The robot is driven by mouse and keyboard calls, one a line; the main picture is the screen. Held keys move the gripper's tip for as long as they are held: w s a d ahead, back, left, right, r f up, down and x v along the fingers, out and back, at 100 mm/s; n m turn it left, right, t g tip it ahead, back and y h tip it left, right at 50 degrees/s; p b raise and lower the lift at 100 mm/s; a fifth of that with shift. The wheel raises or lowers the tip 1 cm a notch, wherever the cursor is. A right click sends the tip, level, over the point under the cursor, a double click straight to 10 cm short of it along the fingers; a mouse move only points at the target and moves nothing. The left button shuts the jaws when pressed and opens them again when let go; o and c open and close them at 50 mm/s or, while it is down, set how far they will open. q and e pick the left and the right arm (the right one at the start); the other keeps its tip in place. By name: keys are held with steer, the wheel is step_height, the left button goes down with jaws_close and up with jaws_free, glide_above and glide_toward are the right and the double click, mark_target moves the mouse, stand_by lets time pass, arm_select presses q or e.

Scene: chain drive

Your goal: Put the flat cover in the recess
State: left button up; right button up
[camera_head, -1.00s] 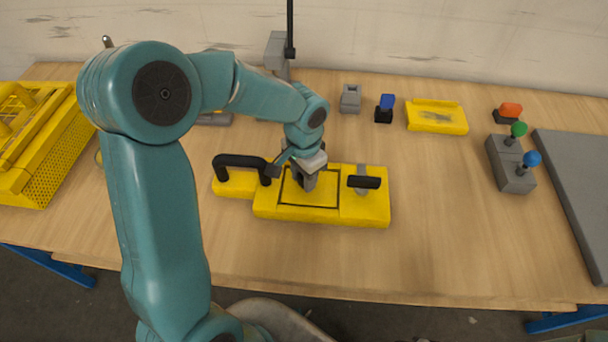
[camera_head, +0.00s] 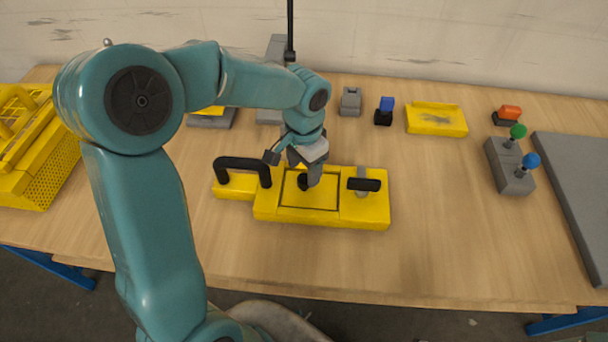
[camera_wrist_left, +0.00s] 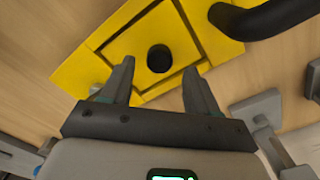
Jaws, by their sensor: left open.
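The flat cover (camera_head: 322,201) is a yellow plate with a round black knob (camera_head: 303,182). It lies in the recess of the yellow housing (camera_head: 365,212), with a thin dark gap around it. In the left wrist view the cover (camera_wrist_left: 178,80) and its knob (camera_wrist_left: 159,58) show between my fingers, with the dark outline around the plate. My left gripper (camera_head: 308,174) is open just above the knob, and it also shows in the left wrist view (camera_wrist_left: 160,68) with nothing between its fingers. My right gripper is not in view.
The housing has a black arched handle (camera_head: 242,165) at left and a black T-shaped handle (camera_head: 364,184) at right. A yellow crate (camera_head: 40,165) stands at far left. Small blocks, a yellow tray (camera_head: 437,119) and a grey lever box (camera_head: 509,165) stand behind and right. The front table is clear.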

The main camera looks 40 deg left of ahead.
mark_target(304, 178)
arm_select(q)
step_height(304, 178, up, 8)
steer(key=shift+f, duration=0.15)
stand_by(0.5)
